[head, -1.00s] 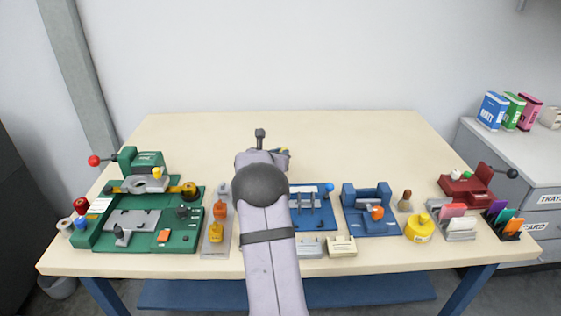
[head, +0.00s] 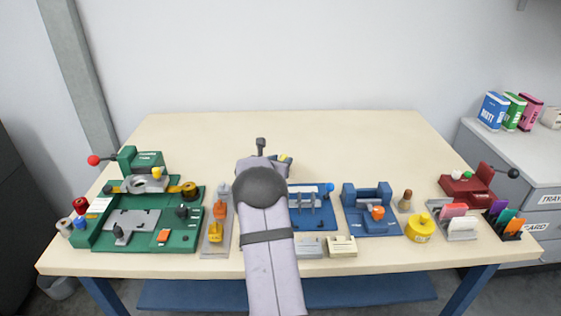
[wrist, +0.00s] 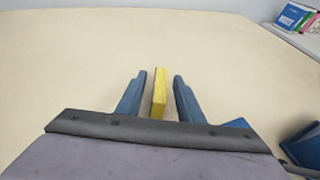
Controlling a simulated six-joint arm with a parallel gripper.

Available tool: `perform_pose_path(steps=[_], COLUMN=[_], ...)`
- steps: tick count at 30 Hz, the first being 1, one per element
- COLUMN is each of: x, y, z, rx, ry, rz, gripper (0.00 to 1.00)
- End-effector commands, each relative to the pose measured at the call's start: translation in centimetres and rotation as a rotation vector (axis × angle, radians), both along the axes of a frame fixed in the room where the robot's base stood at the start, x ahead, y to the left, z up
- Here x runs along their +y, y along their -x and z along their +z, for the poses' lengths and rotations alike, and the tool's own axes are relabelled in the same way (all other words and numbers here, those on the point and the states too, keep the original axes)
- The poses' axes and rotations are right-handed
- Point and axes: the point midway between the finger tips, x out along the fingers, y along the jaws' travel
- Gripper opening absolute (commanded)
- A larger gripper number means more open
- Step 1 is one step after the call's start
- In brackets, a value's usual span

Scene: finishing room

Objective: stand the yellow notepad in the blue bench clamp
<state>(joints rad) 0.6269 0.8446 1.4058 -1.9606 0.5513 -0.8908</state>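The yellow notepad (wrist: 160,92) shows in the wrist view as a narrow upright slab between my gripper's two blue fingers (wrist: 159,97). A gap shows on each side of it, so the fingers are open around it and do not appear to touch it. In the head view my arm hides most of my gripper and the notepad; only a small yellow bit (head: 284,158) shows beyond the wrist. What looks like the blue bench clamp (head: 368,194), with two blue blocks and an orange knob, stands at the front, right of my arm.
A blue fixture with pins (head: 312,222) sits beside my arm. A green fixture (head: 180,241) fills the front left. A yellow round container (head: 420,230), card holders and a red clamp (head: 467,190) stand at the right. The back of the table (head: 340,135) is clear.

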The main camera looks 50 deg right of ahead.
Motion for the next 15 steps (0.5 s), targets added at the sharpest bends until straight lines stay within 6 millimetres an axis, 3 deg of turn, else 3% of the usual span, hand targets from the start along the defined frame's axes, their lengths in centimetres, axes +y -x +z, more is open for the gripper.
perform_pose_path(steps=[6,15], x=[0.0,2.8], y=[0.0,1.1], z=[0.4,1.4], rx=[0.0,-0.001], ry=[0.0,0.001], rz=[0.0,0.002], gripper=[0.34,0.34])
